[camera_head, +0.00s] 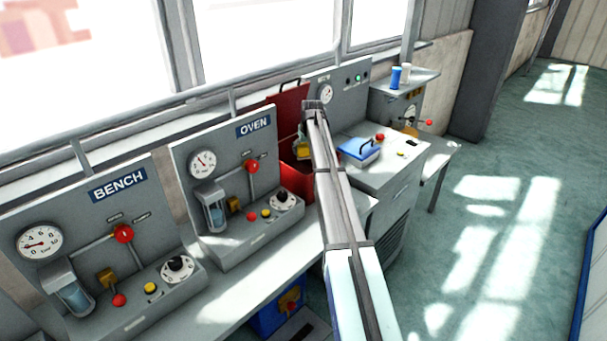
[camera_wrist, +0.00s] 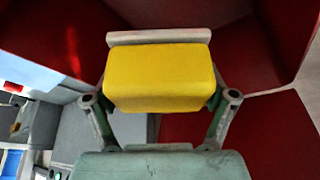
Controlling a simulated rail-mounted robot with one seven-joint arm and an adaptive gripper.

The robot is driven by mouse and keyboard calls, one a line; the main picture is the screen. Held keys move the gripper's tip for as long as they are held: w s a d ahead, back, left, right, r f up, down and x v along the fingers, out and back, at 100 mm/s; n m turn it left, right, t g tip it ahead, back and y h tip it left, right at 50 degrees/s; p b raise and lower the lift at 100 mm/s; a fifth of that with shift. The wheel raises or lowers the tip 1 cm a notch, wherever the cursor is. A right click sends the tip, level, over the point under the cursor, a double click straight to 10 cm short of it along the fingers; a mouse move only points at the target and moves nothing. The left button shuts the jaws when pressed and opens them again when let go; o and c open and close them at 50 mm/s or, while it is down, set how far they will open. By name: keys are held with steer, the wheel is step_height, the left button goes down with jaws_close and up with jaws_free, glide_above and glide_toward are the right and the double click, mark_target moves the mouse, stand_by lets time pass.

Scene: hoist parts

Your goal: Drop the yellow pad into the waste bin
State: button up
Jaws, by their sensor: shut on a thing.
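The yellow pad (camera_wrist: 158,80) is a thick block with rounded edges, and a pale grey strip shows along its far edge. My gripper (camera_wrist: 160,98) is shut on it, with a linkage on either side; the fingertips are mostly hidden by the pad. In the head view the yellow pad (camera_head: 303,152) is small, in front of red panels (camera_head: 290,106), left of my arm. Red surfaces also surround the pad in the wrist view. A blue box (camera_head: 268,320) with something yellow stands under the bench; I cannot tell whether it is the waste bin.
The OVEN panel (camera_head: 232,165) and BENCH panel (camera_head: 88,250) stand left, with gauges and knobs. Right of my arm are a blue case (camera_head: 358,152) on a grey cabinet (camera_head: 392,175) and a shelf with small bottles (camera_head: 396,77). Floor on the right is open.

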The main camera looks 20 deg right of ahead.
steer(key=o, duration=1.2)
steer(key=v, duration=1.2)
